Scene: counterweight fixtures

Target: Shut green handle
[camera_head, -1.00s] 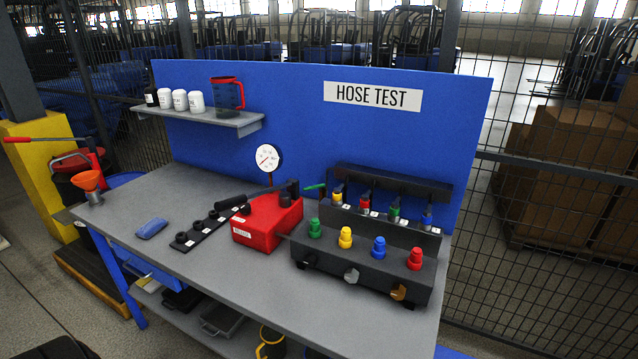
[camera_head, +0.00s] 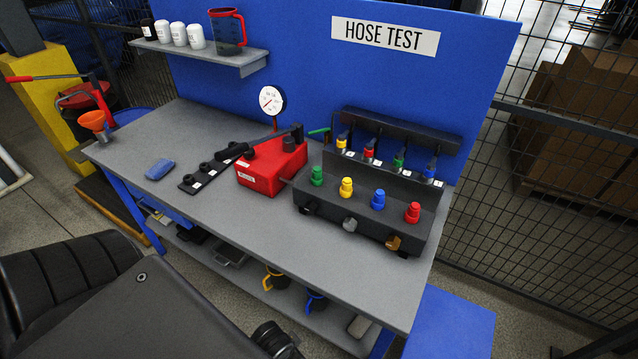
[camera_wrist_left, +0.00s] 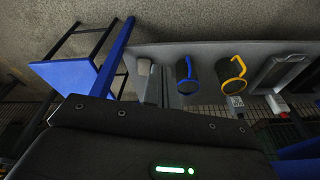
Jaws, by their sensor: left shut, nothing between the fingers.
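In the head view a slim green handle (camera_head: 318,131) sticks out to the left, nearly level, at the left end of the dark valve rack (camera_head: 398,128). Its pivot is too small to make out. A green-banded fitting (camera_head: 399,160) hangs in the rack beside yellow, red and blue ones. A green knob (camera_head: 317,176) stands on the black block (camera_head: 365,205) in front. No gripper fingers show in either view, and nothing of mine is seen touching the handle.
A red box (camera_head: 271,166) with a black lever and a gauge (camera_head: 271,100) stands left of the rack. The grey bench (camera_head: 225,130) is clear around a blue pad (camera_head: 160,169). Mugs (camera_head: 315,301) stand on the lower shelf. A blue step (camera_head: 450,325) stands at the right.

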